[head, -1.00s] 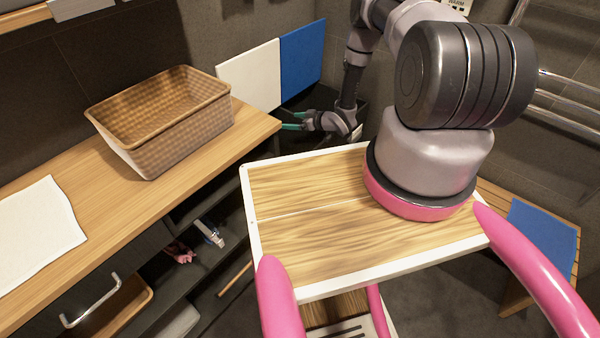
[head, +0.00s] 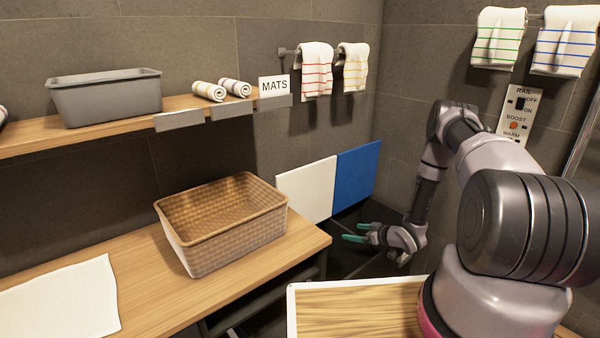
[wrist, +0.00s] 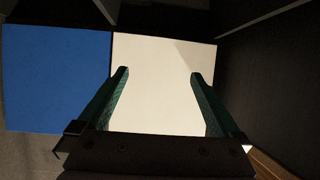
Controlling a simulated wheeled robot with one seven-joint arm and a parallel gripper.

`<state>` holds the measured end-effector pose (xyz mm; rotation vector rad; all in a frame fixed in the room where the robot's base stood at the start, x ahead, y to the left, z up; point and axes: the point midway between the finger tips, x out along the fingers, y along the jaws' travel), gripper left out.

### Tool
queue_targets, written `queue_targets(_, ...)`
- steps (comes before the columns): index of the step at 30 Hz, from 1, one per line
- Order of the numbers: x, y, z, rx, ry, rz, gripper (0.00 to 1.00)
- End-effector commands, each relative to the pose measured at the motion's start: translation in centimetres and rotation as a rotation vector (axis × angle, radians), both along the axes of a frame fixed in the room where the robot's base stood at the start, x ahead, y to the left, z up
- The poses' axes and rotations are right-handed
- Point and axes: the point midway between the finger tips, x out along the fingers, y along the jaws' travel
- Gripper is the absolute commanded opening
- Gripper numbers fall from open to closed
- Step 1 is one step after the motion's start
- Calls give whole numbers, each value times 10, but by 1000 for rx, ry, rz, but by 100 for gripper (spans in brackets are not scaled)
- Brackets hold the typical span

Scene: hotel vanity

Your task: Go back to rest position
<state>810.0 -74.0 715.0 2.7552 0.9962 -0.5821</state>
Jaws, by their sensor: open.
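My gripper (head: 356,233) is out in front of my body in the head view, past the right end of the wooden counter, with its green fingers pointing left. The fingers are apart and nothing is between them. In the wrist view my gripper (wrist: 159,75) also shows open and empty, with a white panel (wrist: 160,100) behind the fingers and a blue panel (wrist: 55,80) to the left. In the head view the white panel (head: 307,190) and blue panel (head: 358,171) stand against the wall behind my gripper.
A wicker basket (head: 225,230) and a white cloth (head: 60,305) sit on the wooden counter (head: 165,285). Striped towels (head: 316,72) hang on the walls, near a rail switch panel (head: 516,115).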

Motion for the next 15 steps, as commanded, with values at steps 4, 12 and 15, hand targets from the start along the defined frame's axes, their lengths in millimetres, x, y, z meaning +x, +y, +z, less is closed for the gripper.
queue_targets(4, 41, -22, 58, -84, 21, -63, 100)
queue_targets(12, 87, -62, 198, -228, 104, -252, 100)
queue_targets(15, 89, -72, 252, -259, 133, -330, 100)
